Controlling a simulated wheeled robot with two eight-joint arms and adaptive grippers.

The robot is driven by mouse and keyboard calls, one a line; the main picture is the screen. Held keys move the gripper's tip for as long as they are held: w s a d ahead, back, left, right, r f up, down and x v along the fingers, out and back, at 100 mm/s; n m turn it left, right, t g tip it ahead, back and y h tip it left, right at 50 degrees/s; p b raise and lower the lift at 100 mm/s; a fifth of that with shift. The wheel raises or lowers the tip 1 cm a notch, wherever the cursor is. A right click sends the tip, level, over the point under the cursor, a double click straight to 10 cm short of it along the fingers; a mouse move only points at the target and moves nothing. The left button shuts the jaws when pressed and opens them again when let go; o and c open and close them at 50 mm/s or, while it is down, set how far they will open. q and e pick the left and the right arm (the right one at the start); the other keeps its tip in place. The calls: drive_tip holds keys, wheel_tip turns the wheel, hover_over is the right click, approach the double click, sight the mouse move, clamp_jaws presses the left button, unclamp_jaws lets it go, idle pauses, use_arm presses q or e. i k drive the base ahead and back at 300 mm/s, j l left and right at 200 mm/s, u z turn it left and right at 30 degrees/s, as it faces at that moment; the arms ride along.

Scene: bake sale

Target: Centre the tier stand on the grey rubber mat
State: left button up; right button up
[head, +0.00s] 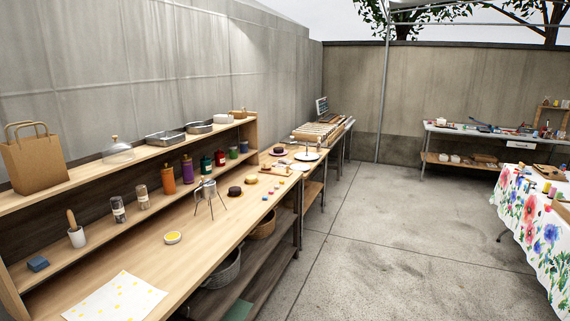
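A white round plate with an upright post (307,155), which looks like the tier stand, is on the second table along the left wall, well ahead of me. It is small in the view, and I cannot tell what lies under it. I cannot make out a grey rubber mat. Neither of my grippers is in the head view.
A long wooden counter (150,262) runs along the left wall, holding a tripod-legged metal vessel (207,189) and several small items. A paper bag (34,160) stands on its upper shelf. A flower-cloth table (535,225) is at right. Concrete floor (390,240) between is clear.

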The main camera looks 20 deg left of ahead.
sight(306, 156)
drive_tip(key=i+z, duration=0.25)
drive_tip(key=i, duration=0.85)
drive_tip(key=i+l, duration=0.1)
drive_tip(key=i, duration=7.3)
drive_tip(key=i+u, duration=0.2)
drive_tip(key=u, duration=0.25)
drive_tip(key=i+l+u, duration=0.1)
drive_tip(key=u, duration=0.35)
drive_tip(key=i+l+u, duration=0.15)
drive_tip(key=u, duration=0.3)
drive_tip(key=i+l+u, duration=0.15)
drive_tip(key=u, duration=2.3)
